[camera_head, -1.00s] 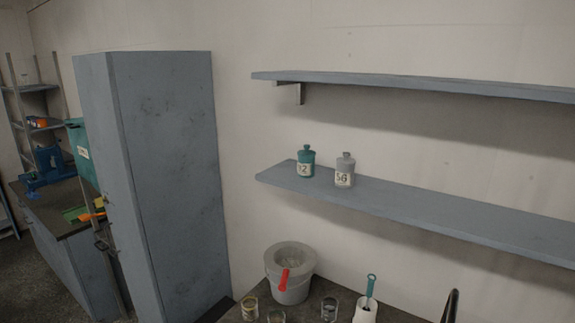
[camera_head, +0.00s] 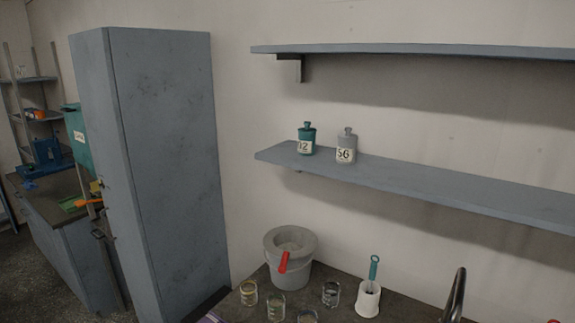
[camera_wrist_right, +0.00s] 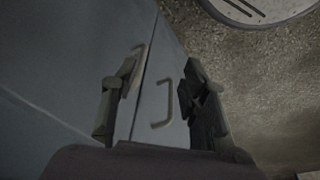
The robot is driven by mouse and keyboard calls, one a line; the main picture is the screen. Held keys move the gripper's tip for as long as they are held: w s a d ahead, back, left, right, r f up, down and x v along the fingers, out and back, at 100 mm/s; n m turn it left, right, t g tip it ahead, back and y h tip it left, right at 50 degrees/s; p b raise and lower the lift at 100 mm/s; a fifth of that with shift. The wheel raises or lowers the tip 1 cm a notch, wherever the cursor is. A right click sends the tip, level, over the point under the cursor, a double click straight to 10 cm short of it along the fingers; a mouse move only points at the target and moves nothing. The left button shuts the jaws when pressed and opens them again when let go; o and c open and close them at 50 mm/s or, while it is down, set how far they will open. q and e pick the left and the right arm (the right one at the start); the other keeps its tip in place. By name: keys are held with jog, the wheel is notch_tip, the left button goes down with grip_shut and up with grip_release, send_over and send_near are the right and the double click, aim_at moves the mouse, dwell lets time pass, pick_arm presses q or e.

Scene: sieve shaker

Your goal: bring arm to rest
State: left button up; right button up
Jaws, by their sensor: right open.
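My right gripper (camera_wrist_right: 160,98) shows in the right wrist view with its two dark fingers spread apart. It is open, and nothing is between the fingers. Beyond it are blue-grey cabinet doors (camera_wrist_right: 70,60) with two bar handles (camera_wrist_right: 163,105), seen at an angle. I cannot tell the exact gap between the fingers and the doors. Neither gripper shows in the head view, and the left gripper is in no view.
A worktop (camera_head: 392,304) holds a grey bucket (camera_head: 297,271), several glass jars (camera_head: 331,293) and a white holder (camera_head: 367,300). A tall cabinet (camera_head: 170,160) stands left. Two bottles (camera_head: 346,146) stand on the lower wall shelf (camera_head: 430,185). Speckled floor (camera_wrist_right: 265,75) shows in the wrist view.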

pick_arm(q)
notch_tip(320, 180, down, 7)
jog(key=b, duration=0.5)
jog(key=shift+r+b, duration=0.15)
jog(key=shift+b, duration=0.15)
pick_arm(e)
jog(key=s+d+f, duration=0.1)
jog(key=s+f, duration=0.7)
jog(key=f, duration=0.2)
jog(key=s+d+f+g, duration=0.1)
jog(key=s+d+f, duration=0.1)
jog(key=s+f, duration=0.6)
notch_tip(320, 180, down, 3)
jog(key=shift+f, duration=0.2)
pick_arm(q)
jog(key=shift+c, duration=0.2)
pick_arm(e)
jog(key=shift+s, duration=0.1)
jog(key=shift+c, duration=0.2)
